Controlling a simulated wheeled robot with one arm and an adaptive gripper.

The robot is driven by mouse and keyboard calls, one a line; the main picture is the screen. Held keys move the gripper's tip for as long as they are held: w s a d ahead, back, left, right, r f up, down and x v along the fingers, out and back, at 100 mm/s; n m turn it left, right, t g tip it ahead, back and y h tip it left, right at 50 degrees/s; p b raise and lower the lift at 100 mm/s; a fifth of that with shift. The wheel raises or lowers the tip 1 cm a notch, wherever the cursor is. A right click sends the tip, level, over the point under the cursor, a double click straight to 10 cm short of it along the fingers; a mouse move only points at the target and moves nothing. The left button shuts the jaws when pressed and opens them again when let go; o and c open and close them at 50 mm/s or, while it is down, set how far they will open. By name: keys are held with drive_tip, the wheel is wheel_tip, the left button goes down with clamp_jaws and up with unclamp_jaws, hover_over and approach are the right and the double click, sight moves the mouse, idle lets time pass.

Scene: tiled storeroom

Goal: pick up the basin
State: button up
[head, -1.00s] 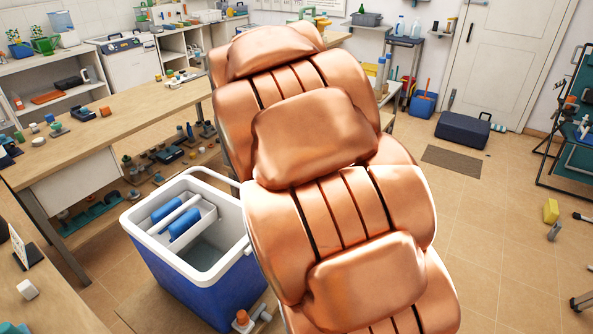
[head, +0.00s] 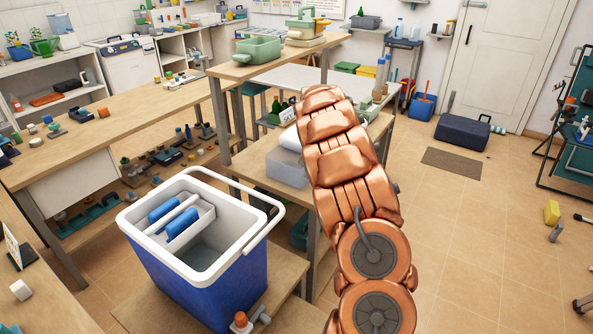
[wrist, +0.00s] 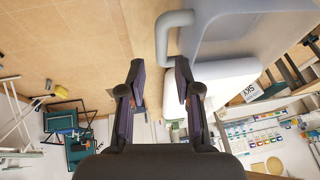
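A pale green tub (head: 262,49), which looks like the basin, sits on the upper wooden shelf left of my arm in the head view. It has a stubby projection at its front left. I cannot make it out surely in the wrist view. My gripper (wrist: 157,76) shows in the wrist view with its two dark fingers apart and nothing between them. In the head view my copper arm hides the gripper, so its distance from the tub cannot be told.
A blue and white cooler (head: 212,278) stands at the front. A green and tan appliance (head: 306,30) is right of the tub. Floor at right is mostly open.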

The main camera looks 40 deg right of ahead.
drive_tip(key=shift+t, duration=0.3)
drive_tip(key=shift+d+r+p+x, duration=0.15)
drive_tip(key=shift+p+x, duration=0.25)
drive_tip(key=shift+x, duration=1.3)
drive_tip(key=shift+d+p+x, duration=0.3)
drive_tip(key=shift+p+x, duration=0.15)
drive_tip(key=shift+x, duration=1.3)
drive_tip(key=shift+d+r+p+x, duration=0.15)
drive_tip(key=shift+p+x, duration=0.25)
drive_tip(key=shift+x, duration=1.3)
clamp_jaws()
